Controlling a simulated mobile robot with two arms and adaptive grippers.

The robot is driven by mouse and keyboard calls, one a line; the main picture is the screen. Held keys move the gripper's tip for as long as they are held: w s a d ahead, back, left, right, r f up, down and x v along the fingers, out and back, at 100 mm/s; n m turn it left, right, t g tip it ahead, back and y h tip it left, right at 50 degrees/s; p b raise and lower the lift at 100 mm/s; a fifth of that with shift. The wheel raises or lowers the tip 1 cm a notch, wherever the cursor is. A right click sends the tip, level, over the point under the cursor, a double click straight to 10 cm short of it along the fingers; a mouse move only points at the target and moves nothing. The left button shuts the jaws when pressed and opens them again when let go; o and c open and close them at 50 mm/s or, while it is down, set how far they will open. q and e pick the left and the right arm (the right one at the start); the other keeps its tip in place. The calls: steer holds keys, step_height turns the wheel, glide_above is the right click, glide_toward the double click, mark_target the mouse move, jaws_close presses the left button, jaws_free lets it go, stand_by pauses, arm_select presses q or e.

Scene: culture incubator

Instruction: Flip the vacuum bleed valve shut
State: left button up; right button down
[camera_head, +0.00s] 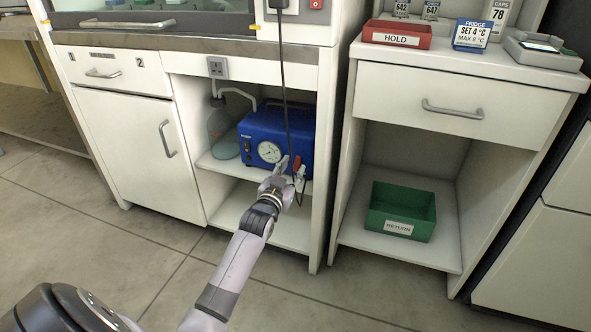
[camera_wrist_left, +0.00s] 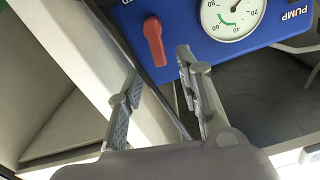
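The blue vacuum pump (camera_head: 262,128) sits on the upper shelf of the open cabinet bay, with a round dial gauge (camera_head: 269,152) on its front. In the left wrist view the pump panel (camera_wrist_left: 195,50) appears upside down, with the gauge (camera_wrist_left: 233,17). The red bleed valve lever (camera_wrist_left: 154,42) stands beside the gauge. In the head view a bit of red (camera_head: 297,163) shows by my fingertips. My left gripper (camera_head: 289,166) is open and empty in front of the pump. In the wrist view its fingertips (camera_wrist_left: 158,66) are parted, near the lever's free end; contact cannot be told. My right gripper is out of view.
A clear bottle (camera_head: 222,135) with tubing stands left of the pump. A black cable (camera_head: 283,75) hangs in front of it. The cabinet's side panel (camera_head: 327,150) is close on the right. A green return bin (camera_head: 401,211) sits in the neighbouring bay.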

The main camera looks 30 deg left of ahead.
mark_target(297, 160)
arm_select(q)
steer(key=shift+b+x, duration=0.5)
steer(key=shift+x, duration=1.25)
steer(key=shift+c, duration=0.4)
jaws_close()
